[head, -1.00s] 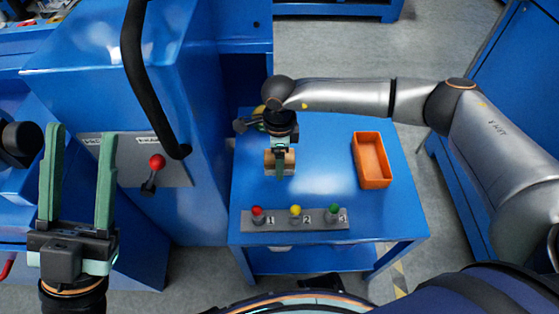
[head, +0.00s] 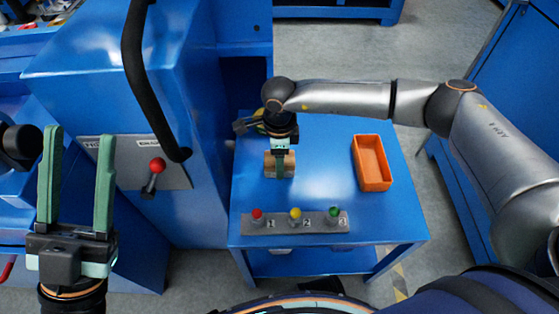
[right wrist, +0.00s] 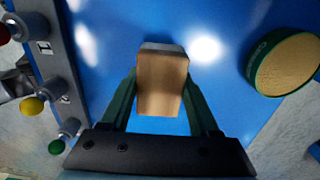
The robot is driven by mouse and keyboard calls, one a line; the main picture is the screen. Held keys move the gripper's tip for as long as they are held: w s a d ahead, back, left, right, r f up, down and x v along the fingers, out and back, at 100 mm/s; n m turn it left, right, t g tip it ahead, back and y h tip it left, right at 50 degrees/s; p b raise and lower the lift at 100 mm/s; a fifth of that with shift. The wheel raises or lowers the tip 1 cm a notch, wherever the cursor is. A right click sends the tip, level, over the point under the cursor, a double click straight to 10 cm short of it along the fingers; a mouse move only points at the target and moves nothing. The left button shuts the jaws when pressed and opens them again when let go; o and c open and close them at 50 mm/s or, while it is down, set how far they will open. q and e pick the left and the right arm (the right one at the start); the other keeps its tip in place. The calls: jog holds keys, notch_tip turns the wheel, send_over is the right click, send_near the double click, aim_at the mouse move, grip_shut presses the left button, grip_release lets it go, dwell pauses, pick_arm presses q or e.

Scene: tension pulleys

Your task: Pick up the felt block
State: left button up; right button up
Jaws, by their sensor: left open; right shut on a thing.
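The felt block (right wrist: 162,82), a tan wooden block with a grey layer along its far edge, sits between the fingers of my right gripper in the right wrist view. In the head view the block (head: 289,164) is at the left part of the blue table, partly hidden by the gripper. My right gripper (head: 280,172) points down and is shut on the block. Whether the block touches the table is hard to tell. My left gripper (head: 76,180) is open and empty, upright at the left, away from the table.
An orange bin (head: 372,163) stands at the table's right. A grey strip (head: 276,223) with red, yellow and green knobs lies along the front edge. A green-rimmed tan disc (right wrist: 285,63) is near the block. A blue machine with a red-knobbed lever (head: 155,168) stands left.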

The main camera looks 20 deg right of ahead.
jog(key=shift+r, duration=0.55)
pick_arm(q)
jog(key=shift+m, duration=0.4)
jog(key=r+p, duration=0.5)
jog(key=shift+s+a+r, duration=0.1)
jog(key=shift+a, duration=0.1)
pick_arm(e)
jog(key=s+a+r, duration=0.3)
jog(key=s+r, duration=0.8)
jog(key=s, duration=0.2)
jog(key=shift+s+a+r, duration=0.15)
jog(key=shift+s+r, duration=0.1)
jog(key=shift+s, duration=0.05)
